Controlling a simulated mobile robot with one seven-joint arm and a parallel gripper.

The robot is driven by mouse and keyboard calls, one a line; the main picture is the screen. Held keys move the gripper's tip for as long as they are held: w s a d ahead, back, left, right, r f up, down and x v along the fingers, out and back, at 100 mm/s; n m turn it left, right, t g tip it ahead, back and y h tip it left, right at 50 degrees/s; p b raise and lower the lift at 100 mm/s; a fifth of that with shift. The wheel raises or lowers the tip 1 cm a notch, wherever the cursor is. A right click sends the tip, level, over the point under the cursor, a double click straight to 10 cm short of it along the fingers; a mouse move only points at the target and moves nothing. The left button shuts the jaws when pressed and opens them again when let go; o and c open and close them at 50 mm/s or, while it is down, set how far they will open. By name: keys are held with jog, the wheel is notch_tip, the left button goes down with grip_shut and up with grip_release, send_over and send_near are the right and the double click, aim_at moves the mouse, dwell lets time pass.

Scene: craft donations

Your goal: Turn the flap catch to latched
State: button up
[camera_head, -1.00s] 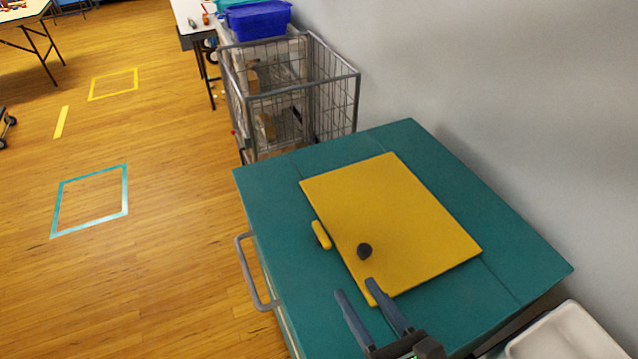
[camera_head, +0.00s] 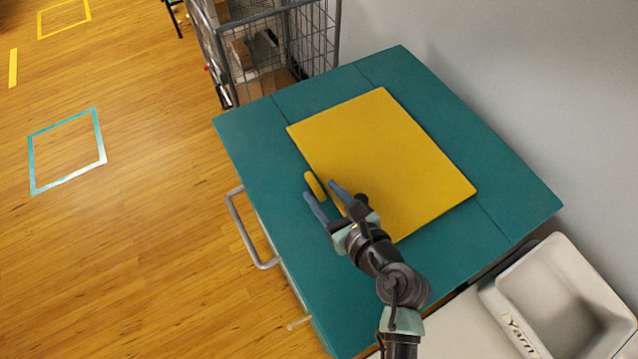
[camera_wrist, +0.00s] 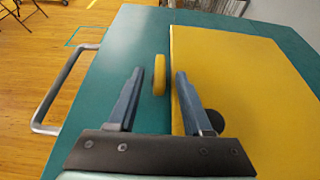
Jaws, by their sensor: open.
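The yellow flap (camera_head: 400,155) lies flat on the teal top (camera_head: 258,140) of a cart. The flap catch (camera_head: 315,186), a small yellow bar, sits on the teal surface beside the flap's left edge, its length roughly along that edge. My gripper (camera_head: 324,198) is open, its two blue-grey fingers pointing at the catch's near end. In the wrist view the catch (camera_wrist: 159,75) stands just beyond and between the fingertips (camera_wrist: 159,73), apart from both. A dark round knob (camera_wrist: 216,120) on the flap shows partly behind the right finger; my arm hides most of it in the head view.
A grey handle (camera_head: 243,232) sticks out from the cart's left side. A wire cage cart (camera_head: 270,45) stands behind it. A white bin labelled Yarn (camera_head: 510,312) is at the lower right, and a grey wall (camera_head: 530,90) runs along the right.

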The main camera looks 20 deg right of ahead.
aim_at(315, 186)
jog(key=shift+x, duration=1.3)
grip_shut()
